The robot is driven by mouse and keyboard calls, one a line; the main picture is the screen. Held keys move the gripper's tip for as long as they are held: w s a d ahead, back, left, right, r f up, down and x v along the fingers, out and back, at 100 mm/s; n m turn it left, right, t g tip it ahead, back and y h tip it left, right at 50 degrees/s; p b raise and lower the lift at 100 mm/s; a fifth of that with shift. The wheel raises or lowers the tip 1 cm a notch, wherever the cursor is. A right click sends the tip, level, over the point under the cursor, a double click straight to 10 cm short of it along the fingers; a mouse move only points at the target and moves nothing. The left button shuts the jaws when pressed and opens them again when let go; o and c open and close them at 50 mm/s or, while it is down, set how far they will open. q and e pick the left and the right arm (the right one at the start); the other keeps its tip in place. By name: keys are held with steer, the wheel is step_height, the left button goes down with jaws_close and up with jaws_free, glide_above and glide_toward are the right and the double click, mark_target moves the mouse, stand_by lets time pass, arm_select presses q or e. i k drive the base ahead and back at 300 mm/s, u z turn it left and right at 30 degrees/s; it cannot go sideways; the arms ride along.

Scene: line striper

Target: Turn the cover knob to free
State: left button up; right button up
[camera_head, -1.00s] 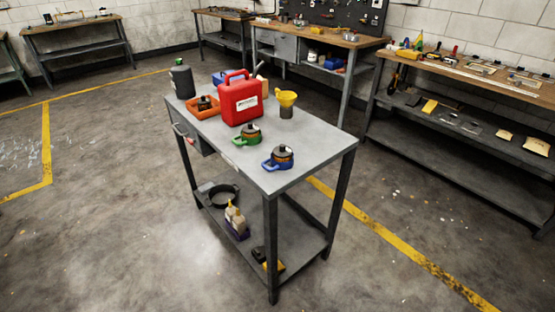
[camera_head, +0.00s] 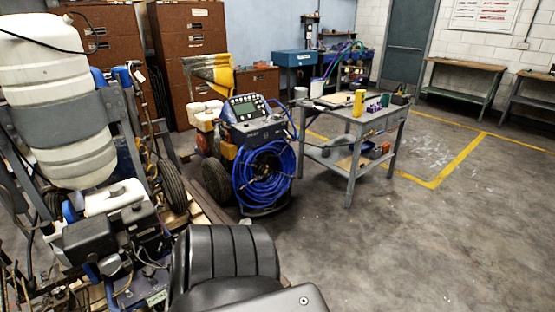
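The line striper (camera_head: 70,130) fills the left side of the view. It carries a large white ribbed tank (camera_head: 55,95) held by a grey band, with a dark engine (camera_head: 115,240) and a small white tank (camera_head: 115,197) below. I cannot make out a cover knob on it; parts are small and crowded. A dark ribbed shape (camera_head: 225,260) in the bottom middle blocks the view there; I cannot tell what it belongs to. Neither of my grippers is in view.
A machine with a coiled blue hose (camera_head: 265,175) and a display panel stands in the middle. A grey work table (camera_head: 355,120) with small items is right of it. Brown cabinets (camera_head: 110,60) and workbenches line the walls. The floor (camera_head: 430,240) at the lower right is clear.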

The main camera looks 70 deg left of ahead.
mark_target(136, 207)
steer(key=u, duration=3.15)
steer(key=i, duration=1.35)
steer(key=z, duration=0.3)
